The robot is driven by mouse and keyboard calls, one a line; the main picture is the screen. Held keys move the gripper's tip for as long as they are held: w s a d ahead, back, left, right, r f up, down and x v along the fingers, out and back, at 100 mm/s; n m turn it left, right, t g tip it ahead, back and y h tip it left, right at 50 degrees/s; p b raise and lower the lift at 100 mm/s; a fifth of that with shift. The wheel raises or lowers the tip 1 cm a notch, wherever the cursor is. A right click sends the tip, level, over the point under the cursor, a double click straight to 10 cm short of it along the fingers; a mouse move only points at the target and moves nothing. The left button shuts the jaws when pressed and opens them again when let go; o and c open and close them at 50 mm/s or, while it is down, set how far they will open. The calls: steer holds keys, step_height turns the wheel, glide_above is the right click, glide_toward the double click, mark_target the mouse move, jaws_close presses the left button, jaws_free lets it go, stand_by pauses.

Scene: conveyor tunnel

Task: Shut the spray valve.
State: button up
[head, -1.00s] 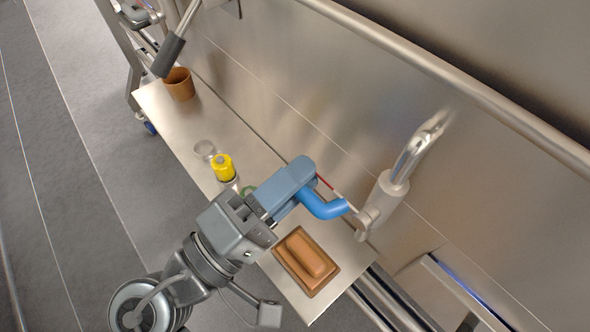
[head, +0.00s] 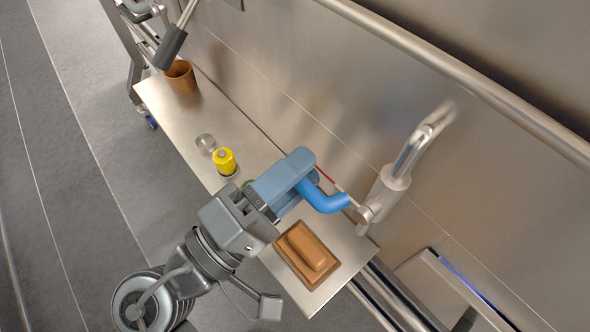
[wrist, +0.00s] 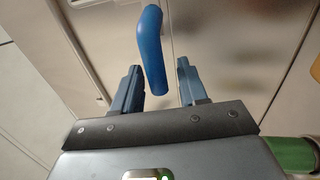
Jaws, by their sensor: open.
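The blue bent lever (head: 322,197) of the spray valve sits by the valve's metal body (head: 362,214), beside an upright grey fitting with a curved chrome pipe (head: 393,180). My gripper (head: 298,180) is at the lever, with its blue-grey fingers overlapping the lever's near part in the head view. In the wrist view my gripper (wrist: 158,82) is open, and the lever (wrist: 152,50) shows between its two fingers with gaps on both sides. No contact is visible there.
The steel shelf (head: 205,118) holds a brown cup (head: 181,77), a clear glass (head: 206,144), a yellow cylinder (head: 225,161) and a brown block (head: 312,247) on a tray. A dark-handled lever (head: 170,48) is at upper left. A long rail (head: 470,90) runs along the wall.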

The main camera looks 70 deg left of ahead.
steer(key=b+v, duration=0.2)
steer(key=v, duration=0.5)
steer(key=shift+s, duration=0.4)
steer(key=shift+d+f, duration=0.15)
